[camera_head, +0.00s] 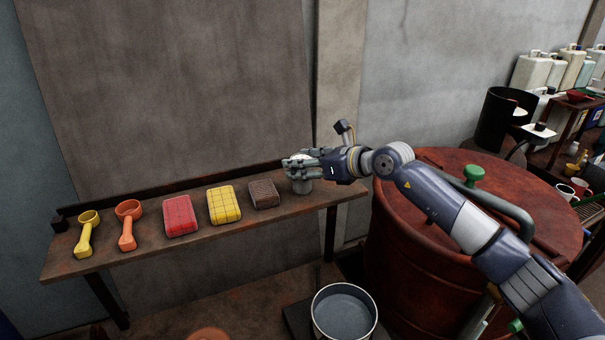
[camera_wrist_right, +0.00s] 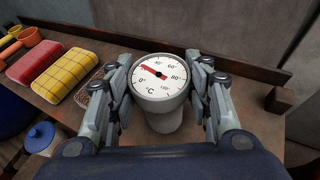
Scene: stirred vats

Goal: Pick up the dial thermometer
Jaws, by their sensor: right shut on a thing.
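The dial thermometer (camera_wrist_right: 160,82) has a round white face with a red needle, marked in °C, on a pale grey body. In the right wrist view it stands between the two fingers of my right gripper (camera_wrist_right: 160,90), which is shut on it from both sides. In the head view the thermometer (camera_head: 302,186) is at the right part of the wooden shelf (camera_head: 150,249), partly hidden by my right gripper (camera_head: 300,168). It appears upright at the shelf top; I cannot tell whether it touches the shelf. My left gripper is not in view.
Left along the shelf are a brown scrubber (camera_head: 264,194), a yellow sponge (camera_head: 224,205), a red sponge (camera_head: 180,216), an orange scoop (camera_head: 128,225) and a yellow scoop (camera_head: 87,235). A rusty red vat (camera_head: 410,270) stands right, a metal pot (camera_head: 344,312) below.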

